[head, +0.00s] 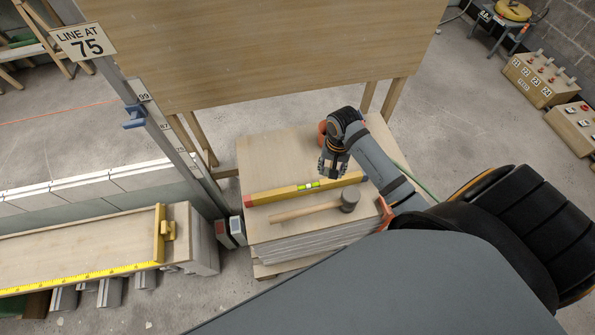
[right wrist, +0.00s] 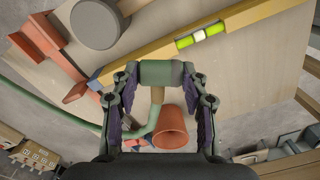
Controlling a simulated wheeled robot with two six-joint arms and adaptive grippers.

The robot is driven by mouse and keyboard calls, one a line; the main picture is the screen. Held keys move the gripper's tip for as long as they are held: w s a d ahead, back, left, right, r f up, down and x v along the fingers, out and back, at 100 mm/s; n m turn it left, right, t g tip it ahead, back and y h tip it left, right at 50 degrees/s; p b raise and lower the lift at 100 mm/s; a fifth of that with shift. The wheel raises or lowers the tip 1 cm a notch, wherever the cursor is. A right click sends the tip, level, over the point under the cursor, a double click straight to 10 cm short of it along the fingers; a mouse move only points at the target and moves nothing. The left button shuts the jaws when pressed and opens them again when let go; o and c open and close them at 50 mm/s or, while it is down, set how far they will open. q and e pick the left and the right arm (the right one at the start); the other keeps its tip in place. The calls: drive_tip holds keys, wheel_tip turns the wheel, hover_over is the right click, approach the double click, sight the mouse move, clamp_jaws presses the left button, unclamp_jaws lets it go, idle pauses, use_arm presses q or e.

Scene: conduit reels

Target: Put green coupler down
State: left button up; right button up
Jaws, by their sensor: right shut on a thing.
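My right gripper (head: 333,166) is over the stack of boards (head: 275,160), behind the yellow level. In the right wrist view (right wrist: 161,74) its fingers are shut on the green coupler (right wrist: 161,74), a short dull-green cylinder lying crosswise between the fingertips. The coupler's height above the boards is hard to tell. In the head view I cannot make the coupler out from the gripper. My left gripper is not in view.
A yellow level (head: 303,189) and a mallet (head: 348,200) lie on the boards. An orange cup (right wrist: 172,128) and green tubing (right wrist: 143,132) are close to the gripper. An orange bracket (right wrist: 50,45) is at the edge. Bare board shows right of the coupler in the wrist view.

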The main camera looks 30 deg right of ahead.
drive_tip(key=shift+s+d+r+m, duration=0.4)
drive_tip(key=shift+d+r+m, duration=0.1)
drive_tip(key=shift+d+r, duration=0.1)
drive_tip(key=w+a+f, duration=0.4)
drive_tip(key=w+a, duration=0.1)
drive_tip(key=w, duration=0.2)
drive_tip(key=b, duration=0.2)
hover_over(296, 175)
drive_tip(key=f, duration=0.5)
drive_tip(key=shift+s+d+f, duration=0.1)
drive_tip(key=shift+s+f, duration=0.1)
drive_tip(key=shift+f, duration=0.2)
drive_tip(key=shift+w+f, duration=0.1)
drive_tip(key=shift+f, duration=1.55)
drive_tip(key=shift+f+b, duration=0.1)
drive_tip(key=shift+b, duration=0.25)
drive_tip(key=o, duration=1.3)
drive_tip(key=shift+c, duration=0.2)
